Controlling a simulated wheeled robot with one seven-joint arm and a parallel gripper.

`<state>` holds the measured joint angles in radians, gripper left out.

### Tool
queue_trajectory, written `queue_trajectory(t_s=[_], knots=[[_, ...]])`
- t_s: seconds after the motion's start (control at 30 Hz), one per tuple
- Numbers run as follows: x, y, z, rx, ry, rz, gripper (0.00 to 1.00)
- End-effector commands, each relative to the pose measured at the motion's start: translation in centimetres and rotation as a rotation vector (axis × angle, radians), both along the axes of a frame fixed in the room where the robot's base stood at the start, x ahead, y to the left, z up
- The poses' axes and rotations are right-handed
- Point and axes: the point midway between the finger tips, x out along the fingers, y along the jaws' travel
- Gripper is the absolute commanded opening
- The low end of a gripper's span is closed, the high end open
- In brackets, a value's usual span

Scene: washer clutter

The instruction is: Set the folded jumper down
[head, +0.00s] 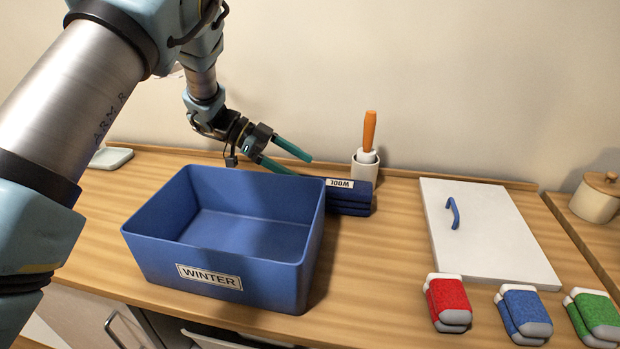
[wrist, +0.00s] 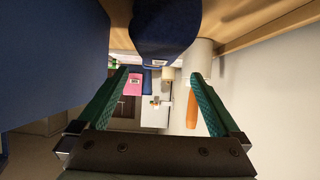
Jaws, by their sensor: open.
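The folded jumper, a dark blue stack of folds with a white WOOL label (head: 350,198), lies on the wooden counter against the right side of the blue WINTER bin (head: 312,245). The bin hides its left end. In the wrist view the jumper (wrist: 166,32) shows at the top, beyond the fingertips. My gripper (head: 303,167) is open, with its green fingers above the bin's back right corner, behind and left of the jumper. The fingers (wrist: 159,74) also show spread in the wrist view, with no cloth between them. The bin's inside looks empty.
A white cup (head: 365,170) with an orange-handled tool (head: 369,130) stands close behind the jumper. A white board with a blue handle (head: 490,235) lies right. Red (head: 449,300), blue (head: 523,312) and green (head: 596,315) bundles lie at the front right. Bare counter shows between jumper and board.

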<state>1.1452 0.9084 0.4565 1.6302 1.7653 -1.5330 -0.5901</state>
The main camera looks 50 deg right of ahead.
Motion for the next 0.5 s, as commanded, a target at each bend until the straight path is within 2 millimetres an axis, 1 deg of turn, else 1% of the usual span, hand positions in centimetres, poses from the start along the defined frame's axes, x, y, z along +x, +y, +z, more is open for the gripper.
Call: queue_trajectory(t_s=[0.1,0.3,0.37,0.43,0.47,0.5], knots=[[0.3,0.3,0.3,0.000,0.000,-0.001,1.00],[0.4,0.3,0.4,0.000,0.000,0.001,1.00],[1.0,0.2,0.6,-0.011,-0.007,0.024,1.00],[2.8,0.0,1.2,-0.043,-0.027,0.103,1.00],[4.0,-0.1,1.7,-0.063,-0.044,0.160,1.00],[6.3,0.0,2.4,-0.095,-0.070,0.256,1.00]])
